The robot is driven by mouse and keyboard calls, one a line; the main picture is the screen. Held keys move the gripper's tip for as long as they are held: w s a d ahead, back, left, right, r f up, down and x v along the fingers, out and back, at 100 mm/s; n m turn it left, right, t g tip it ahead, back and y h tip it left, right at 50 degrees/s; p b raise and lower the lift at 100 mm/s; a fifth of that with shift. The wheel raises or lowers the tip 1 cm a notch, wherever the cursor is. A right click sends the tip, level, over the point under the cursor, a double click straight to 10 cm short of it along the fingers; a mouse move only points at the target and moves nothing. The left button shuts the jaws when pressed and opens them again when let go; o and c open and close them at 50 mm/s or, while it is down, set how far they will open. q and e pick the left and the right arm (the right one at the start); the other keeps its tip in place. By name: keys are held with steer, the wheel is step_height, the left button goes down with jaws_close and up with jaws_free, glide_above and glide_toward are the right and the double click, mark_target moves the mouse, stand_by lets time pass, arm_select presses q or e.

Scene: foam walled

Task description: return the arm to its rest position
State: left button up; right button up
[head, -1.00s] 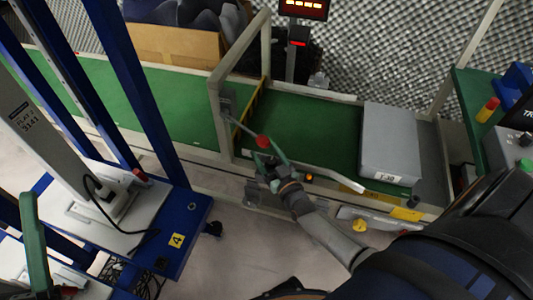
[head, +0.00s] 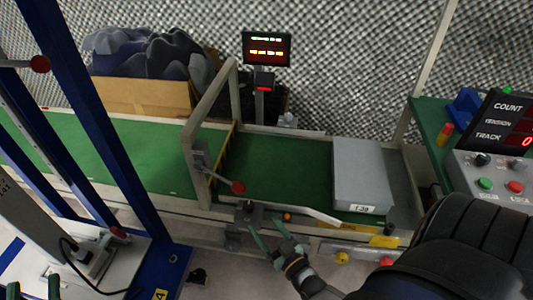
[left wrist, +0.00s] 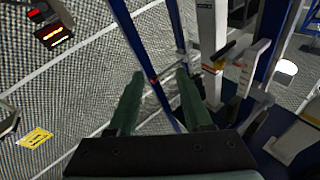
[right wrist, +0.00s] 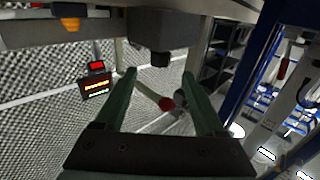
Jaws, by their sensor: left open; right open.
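My right gripper (head: 264,236) is open and empty in front of the conveyor's near side. A lever with a red ball knob (head: 238,187) on the conveyor's frame post is just beyond its fingertips, apart from them. In the right wrist view the red knob (right wrist: 166,103) shows between the two green fingers (right wrist: 160,88), with nothing held. My left gripper (head: 33,288) is at the bottom left edge of the head view, partly cut off. In the left wrist view its green fingers (left wrist: 158,88) are spread and empty.
A green conveyor (head: 285,165) runs across, with a grey box (head: 360,172) at its right. A blue rack (head: 90,110) stands left. A control console (head: 490,172) is at right. A cardboard box (head: 140,97) and a lit display (head: 266,49) stand behind.

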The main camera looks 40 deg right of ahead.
arm_select(q)
steer(key=shift+w+f+y, duration=0.1)
steer(key=shift+f+y, duration=0.2)
steer(key=shift+f, duration=0.35)
arm_select(e)
steer(key=shift+s, duration=0.55)
arm_select(q)
steer(key=shift+r, duration=0.1)
arm_select(e)
steer(key=shift+a, duration=0.1)
